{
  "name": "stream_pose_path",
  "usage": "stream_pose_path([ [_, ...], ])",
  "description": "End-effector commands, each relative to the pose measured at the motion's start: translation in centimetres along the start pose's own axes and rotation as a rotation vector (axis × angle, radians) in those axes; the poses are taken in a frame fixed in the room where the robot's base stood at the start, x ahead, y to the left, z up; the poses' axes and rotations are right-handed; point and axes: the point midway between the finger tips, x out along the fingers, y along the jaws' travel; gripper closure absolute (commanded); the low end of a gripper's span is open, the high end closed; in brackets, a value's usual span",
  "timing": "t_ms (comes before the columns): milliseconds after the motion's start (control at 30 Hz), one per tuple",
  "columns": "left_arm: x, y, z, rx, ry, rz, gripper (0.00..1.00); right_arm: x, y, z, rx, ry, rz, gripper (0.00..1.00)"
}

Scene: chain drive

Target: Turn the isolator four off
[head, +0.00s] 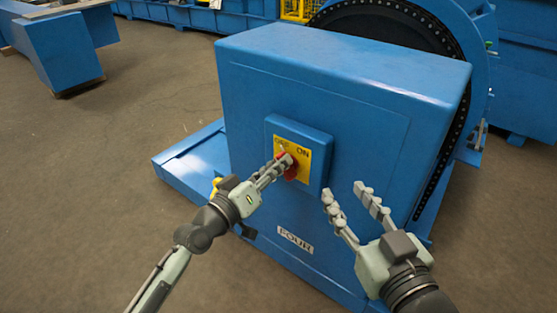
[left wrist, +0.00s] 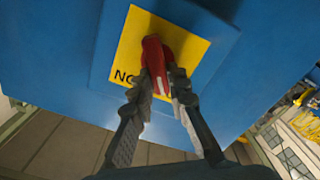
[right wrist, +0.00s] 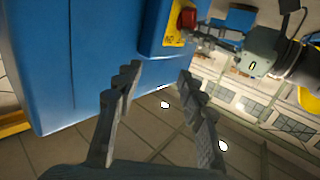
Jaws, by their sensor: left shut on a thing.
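The isolator is a red rotary handle (head: 291,171) on a yellow plate (head: 303,154) marked OFF and ON, set in a raised blue box on the front of a blue cabinet (head: 340,100). A white label reading FOUR (head: 295,240) is below it. My left gripper (head: 284,163) is shut on the red handle, which also shows between its fingers in the left wrist view (left wrist: 154,60). The fingers partly cover the handle and the OFF lettering, so its exact pointing is hard to tell. My right gripper (head: 349,194) is open and empty, to the right of the plate and apart from it.
A large blue wheel housing with a black toothed ring (head: 440,170) stands behind the cabinet on the right. A blue base ledge (head: 190,165) juts out at the left. Open floor (head: 100,160) lies to the left.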

Motion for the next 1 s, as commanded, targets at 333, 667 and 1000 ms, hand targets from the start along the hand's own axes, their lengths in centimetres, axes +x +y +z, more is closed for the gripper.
stream_pose_path([
  [333,0.0,-0.2,-0.1,-0.141,0.002,0.000,1.00,-0.4,1.3,2.8,-0.018,-0.138,0.027,0.60],
  [667,0.0,-0.3,-0.1,-0.170,0.002,0.000,1.00,-0.5,1.6,3.4,-0.021,-0.163,0.031,0.60],
  [1000,0.0,-0.3,-0.1,-0.169,0.002,0.000,0.71,-0.5,1.5,3.3,-0.020,-0.162,0.031,0.60],
])
